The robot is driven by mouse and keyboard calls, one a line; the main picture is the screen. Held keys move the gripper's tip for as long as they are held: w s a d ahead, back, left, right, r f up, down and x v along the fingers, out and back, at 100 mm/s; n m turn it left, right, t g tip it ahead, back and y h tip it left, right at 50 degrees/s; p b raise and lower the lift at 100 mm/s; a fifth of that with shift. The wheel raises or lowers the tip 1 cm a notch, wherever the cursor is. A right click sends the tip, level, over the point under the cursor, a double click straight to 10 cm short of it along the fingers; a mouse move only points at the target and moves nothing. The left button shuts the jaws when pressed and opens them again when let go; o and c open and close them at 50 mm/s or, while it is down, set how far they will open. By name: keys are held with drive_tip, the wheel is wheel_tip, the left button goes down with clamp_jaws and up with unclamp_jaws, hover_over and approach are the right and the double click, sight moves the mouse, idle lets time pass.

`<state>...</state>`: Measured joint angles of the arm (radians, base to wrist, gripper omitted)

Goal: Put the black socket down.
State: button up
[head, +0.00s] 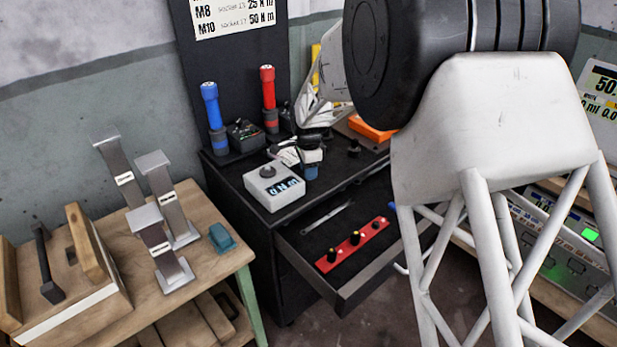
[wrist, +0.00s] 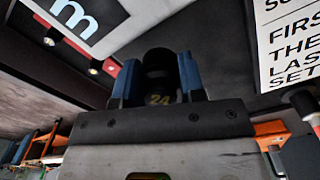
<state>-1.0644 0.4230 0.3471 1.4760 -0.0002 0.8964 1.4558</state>
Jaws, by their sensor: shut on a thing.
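The black socket (wrist: 160,72), with a yellow 24 on it, is between the blue fingers of my gripper (wrist: 157,80) in the wrist view. My gripper is shut on it. In the head view my gripper (head: 312,168) is over the black cabinet top (head: 235,172), just behind and right of the grey Nm meter box. The held socket cannot be made out there, and I cannot tell whether it touches the surface.
The grey meter box (head: 274,186) stands close by. An open drawer in front holds a red rail (head: 352,239) with several small sockets. Blue (head: 212,105) and red (head: 268,90) handled tools stand behind. An orange item (head: 371,128) is at right.

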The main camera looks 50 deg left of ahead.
sight(308, 184)
drive_tip(key=shift+f, duration=1.5)
drive_tip(key=shift+f, duration=0.15)
drive_tip(key=o, duration=1)
wheel_tip(308, 184, up, 12)
drive_tip(key=shift+r, duration=0.15)
